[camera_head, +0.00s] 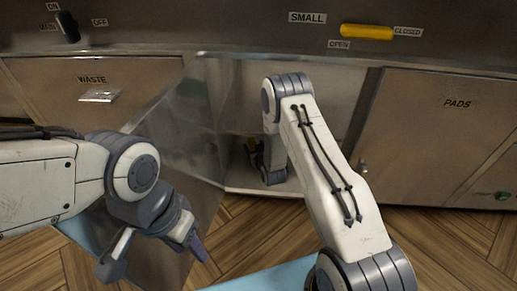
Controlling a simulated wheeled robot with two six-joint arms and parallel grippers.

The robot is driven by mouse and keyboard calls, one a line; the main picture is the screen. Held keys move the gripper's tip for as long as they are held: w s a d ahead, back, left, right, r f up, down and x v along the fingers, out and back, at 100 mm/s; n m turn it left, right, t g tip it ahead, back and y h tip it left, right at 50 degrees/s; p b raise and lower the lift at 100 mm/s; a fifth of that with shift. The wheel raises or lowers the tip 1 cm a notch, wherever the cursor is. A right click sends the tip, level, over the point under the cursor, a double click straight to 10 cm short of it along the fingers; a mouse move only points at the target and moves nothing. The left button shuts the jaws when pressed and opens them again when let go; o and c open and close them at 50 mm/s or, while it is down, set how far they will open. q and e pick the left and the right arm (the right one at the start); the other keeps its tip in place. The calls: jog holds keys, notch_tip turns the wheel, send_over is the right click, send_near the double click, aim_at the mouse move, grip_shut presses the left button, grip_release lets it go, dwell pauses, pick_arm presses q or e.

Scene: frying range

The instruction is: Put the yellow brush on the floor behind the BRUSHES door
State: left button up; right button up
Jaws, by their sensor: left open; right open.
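A metal cabinet door (172,130) stands swung open left of an open compartment (318,88); I see no BRUSHES label on the side in view. My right arm reaches into the compartment. My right gripper (258,160) is low inside it, open, and partly hidden by my own wrist. A small yellow thing (252,143), probably the yellow brush, shows beside the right gripper in the compartment. Most of it is hidden, and I cannot tell whether it touches the fingers. My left gripper (155,256) is open and empty, in front of the open door.
A WASTE panel (92,80) is at left and a closed PADS door (440,120) at right. Above are a yellow handle (367,32) between OPEN and CLOSED labels, and a black knob (67,26). The wooden floor (450,235) at lower right is clear.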

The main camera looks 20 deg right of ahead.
jog(key=p+v, duration=0.3)
jog(key=v, duration=0.5)
jog(key=shift+s, duration=0.2)
jog(key=shift+r, duration=0.1)
